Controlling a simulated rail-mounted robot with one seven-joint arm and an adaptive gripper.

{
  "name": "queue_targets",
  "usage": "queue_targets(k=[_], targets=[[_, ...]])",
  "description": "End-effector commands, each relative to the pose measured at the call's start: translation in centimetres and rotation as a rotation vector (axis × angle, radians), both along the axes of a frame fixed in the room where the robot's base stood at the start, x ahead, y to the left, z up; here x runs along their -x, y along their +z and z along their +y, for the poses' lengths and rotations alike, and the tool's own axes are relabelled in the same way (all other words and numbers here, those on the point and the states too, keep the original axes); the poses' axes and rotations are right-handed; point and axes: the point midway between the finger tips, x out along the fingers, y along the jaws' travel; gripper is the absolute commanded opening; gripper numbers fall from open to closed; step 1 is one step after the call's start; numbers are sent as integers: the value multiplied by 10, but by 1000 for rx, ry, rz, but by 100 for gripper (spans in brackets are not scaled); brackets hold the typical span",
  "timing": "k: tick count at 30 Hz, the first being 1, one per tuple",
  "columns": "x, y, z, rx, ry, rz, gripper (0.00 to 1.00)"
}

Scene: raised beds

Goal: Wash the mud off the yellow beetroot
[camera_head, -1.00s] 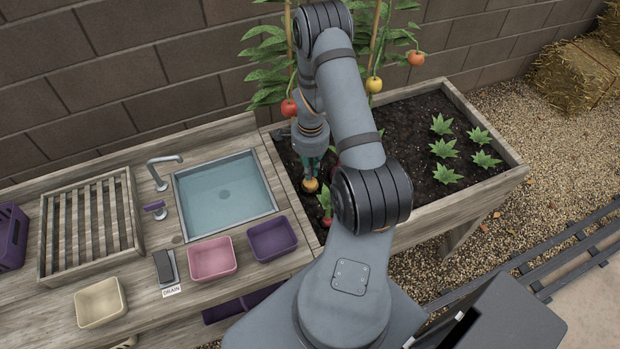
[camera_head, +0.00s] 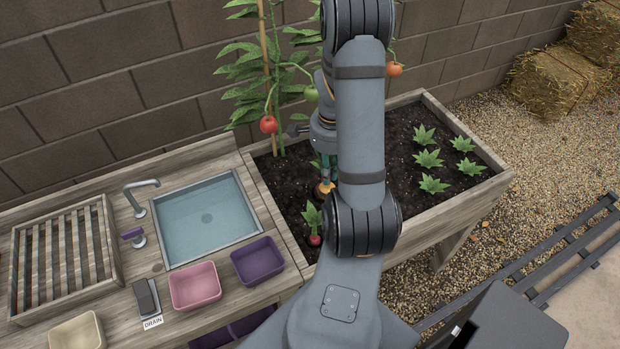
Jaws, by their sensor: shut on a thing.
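The yellow beetroot (camera_head: 325,188) is small and partly hidden behind my arm, over the dark soil of the raised bed. My gripper (camera_head: 327,176) points down and is shut on it near its top. Mud on it is too small to make out. The sink (camera_head: 246,230) is left of the bed and holds bluish water. A metal tap (camera_head: 141,187) stands at its left back corner, with a purple-topped lever (camera_head: 135,236) in front of the tap.
A red beetroot with leaves (camera_head: 314,239) sits in the soil nearer me. A tomato plant (camera_head: 250,90) stands behind my gripper. Pink (camera_head: 195,287) and purple (camera_head: 258,262) bins stand before the sink. A slatted rack (camera_head: 65,255) is to its left.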

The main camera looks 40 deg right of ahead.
Motion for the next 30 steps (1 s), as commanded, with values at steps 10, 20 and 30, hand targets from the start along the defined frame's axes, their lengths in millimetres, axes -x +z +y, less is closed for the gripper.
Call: queue_targets(k=[10, 20, 30], targets=[[-36, 36, 45, -1, 168, 2, 0], [-126, 67, 191, -14, 546, 29, 0], [-178, 72, 286, -8, 795, 24, 0]])
